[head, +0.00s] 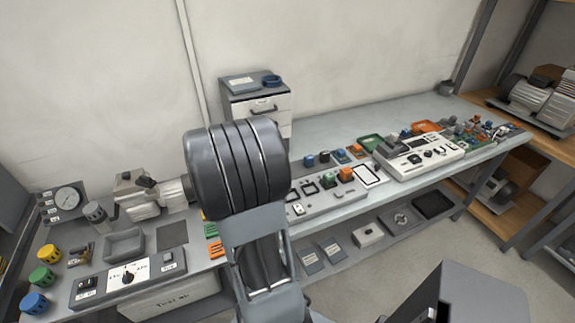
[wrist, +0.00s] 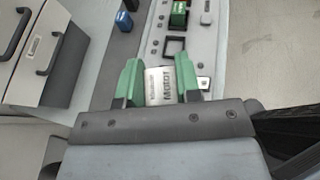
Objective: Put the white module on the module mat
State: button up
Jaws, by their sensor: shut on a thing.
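My gripper (wrist: 160,80), with green fingertips, is shut on a white module (wrist: 160,88) with dark lettering that seems to read "MOTOR". The module sits between both fingers, above or at the grey panel; I cannot tell whether it touches the panel. In the head view my own arm hides the gripper and the module. No mat is labelled. A flat dark grey square (head: 172,233) on the left bench may be the module mat, but I cannot tell for sure.
The long panel (head: 330,198) holds black square frames and an orange module (head: 346,174). A green module (wrist: 179,15) lies beyond my fingers. A drawer cabinet (head: 258,103) stands at the back. A grey tray (head: 124,245) and coloured knobs are at the left.

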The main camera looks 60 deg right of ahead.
jog(key=shift+n+t+h, duration=0.3)
jog(key=shift+n+t, duration=0.5)
jog(key=shift+t, duration=0.1)
jog(key=w+d+f, duration=0.3)
jog(key=w, duration=0.1)
jog(key=w+d+f+p, duration=0.1)
jog(key=w+d+f, duration=0.2)
jog(key=w, duration=0.1)
jog(key=w+d+f+p, duration=0.1)
jog(key=w+d+f, duration=0.2)
jog(key=w+d, duration=0.1)
jog(key=shift+f, duration=0.15)
jog(key=shift+w+d+f, duration=0.3)
jog(key=shift+w+f, duration=0.05)
jog(key=shift+f, duration=0.2)
jog(key=f, duration=0.1)
jog(key=f+p, duration=0.1)
jog(key=shift+w+d+f, duration=0.15)
jog(key=shift+d+f, duration=0.05)
jog(key=shift+f, duration=0.55)
jog(key=shift+f, duration=0.15)
jog(key=o, duration=0.9)
